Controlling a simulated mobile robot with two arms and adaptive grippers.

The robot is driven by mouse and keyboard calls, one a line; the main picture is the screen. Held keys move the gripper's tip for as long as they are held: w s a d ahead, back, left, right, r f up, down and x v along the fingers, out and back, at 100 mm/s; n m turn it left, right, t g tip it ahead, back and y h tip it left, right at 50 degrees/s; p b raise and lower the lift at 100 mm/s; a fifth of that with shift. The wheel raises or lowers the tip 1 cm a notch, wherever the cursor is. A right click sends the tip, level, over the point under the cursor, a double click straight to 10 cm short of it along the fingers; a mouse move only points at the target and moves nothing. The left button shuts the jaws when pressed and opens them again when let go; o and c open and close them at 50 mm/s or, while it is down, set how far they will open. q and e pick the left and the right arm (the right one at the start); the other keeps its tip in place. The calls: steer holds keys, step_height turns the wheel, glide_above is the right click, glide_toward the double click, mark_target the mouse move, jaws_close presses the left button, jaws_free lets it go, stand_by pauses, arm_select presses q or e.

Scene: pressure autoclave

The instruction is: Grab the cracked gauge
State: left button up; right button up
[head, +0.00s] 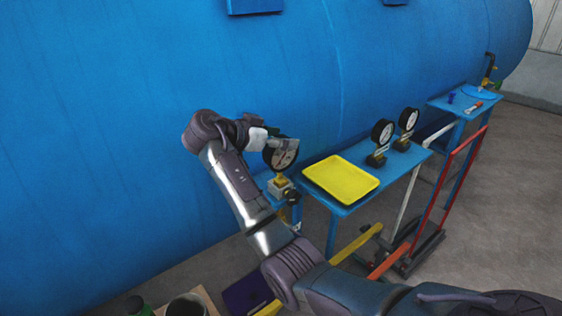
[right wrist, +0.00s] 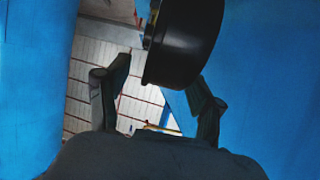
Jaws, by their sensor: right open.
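A round gauge (head: 282,156) with a pale dial and black rim stands upright on a brass fitting beside the blue tank. A crack in its face cannot be made out at this size. My right gripper (head: 283,142) is at the top of this gauge, with a finger overlapping the dial in the head view. In the right wrist view, the black gauge body (right wrist: 184,45) shows ahead of and partly between the spread fingers of my right gripper (right wrist: 163,78). The gripper is open; contact cannot be told. My left gripper is not in view.
A blue table (head: 345,208) holds a yellow tray (head: 341,180) and two more gauges, one nearer (head: 382,132) and one farther (head: 408,119). The large blue tank (head: 150,110) rises close behind. A red rail (head: 445,185) stands at the right. A farther blue table (head: 460,103) holds small items.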

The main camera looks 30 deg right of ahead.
steer(key=shift+a, duration=0.15)
steer(key=c, duration=0.5)
jaws_close()
steer(key=shift+r, duration=0.15)
